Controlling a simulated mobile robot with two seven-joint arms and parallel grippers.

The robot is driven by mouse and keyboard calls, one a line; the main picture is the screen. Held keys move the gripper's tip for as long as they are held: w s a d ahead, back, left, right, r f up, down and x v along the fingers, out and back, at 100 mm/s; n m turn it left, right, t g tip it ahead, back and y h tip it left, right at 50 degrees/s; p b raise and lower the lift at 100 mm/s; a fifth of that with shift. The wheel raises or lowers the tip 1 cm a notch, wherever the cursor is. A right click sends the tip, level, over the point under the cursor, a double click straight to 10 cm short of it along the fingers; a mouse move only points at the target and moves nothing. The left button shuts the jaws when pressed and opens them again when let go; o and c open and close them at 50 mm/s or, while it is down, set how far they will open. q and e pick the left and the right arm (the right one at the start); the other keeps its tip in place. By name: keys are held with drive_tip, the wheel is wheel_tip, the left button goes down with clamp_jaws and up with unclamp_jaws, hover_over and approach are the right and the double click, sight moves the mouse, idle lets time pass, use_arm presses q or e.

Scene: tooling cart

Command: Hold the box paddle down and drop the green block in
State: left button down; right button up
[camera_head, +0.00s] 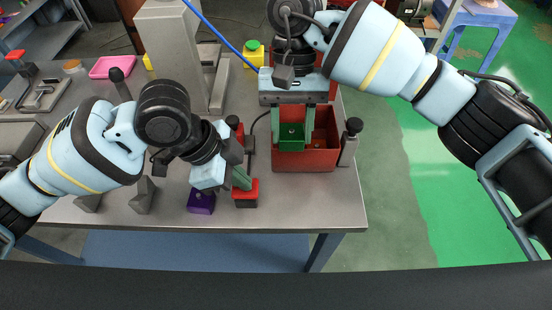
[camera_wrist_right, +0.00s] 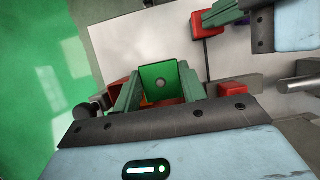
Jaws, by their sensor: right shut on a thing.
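The red open box (camera_head: 322,150) stands near the right front of the cart top. My right gripper (camera_head: 292,140) is over it, shut on the green block (camera_head: 291,131). In the right wrist view the green block (camera_wrist_right: 160,84) sits between the two fingers, with part of the box (camera_wrist_right: 118,92) behind it. A red paddle on a dark base (camera_head: 245,194) is left of the box. My left gripper (camera_head: 241,180) has its green fingers together at the paddle, pointing down; whether it presses the paddle is not clear. The paddle (camera_wrist_right: 208,24) also shows in the right wrist view.
A purple block (camera_head: 201,202) lies left of the paddle. Grey wedges (camera_head: 142,196) stand at the front left. A dark post (camera_head: 350,142) stands right of the box.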

drive_tip(key=shift+w+f, duration=0.1)
drive_tip(key=shift+w, duration=2.15)
drive_tip(key=shift+f, duration=0.15)
drive_tip(key=shift+f, duration=0.25)
drive_tip(key=o, duration=1.2)
drive_tip(key=shift+r, duration=4)
drive_tip(key=shift+s, duration=0.1)
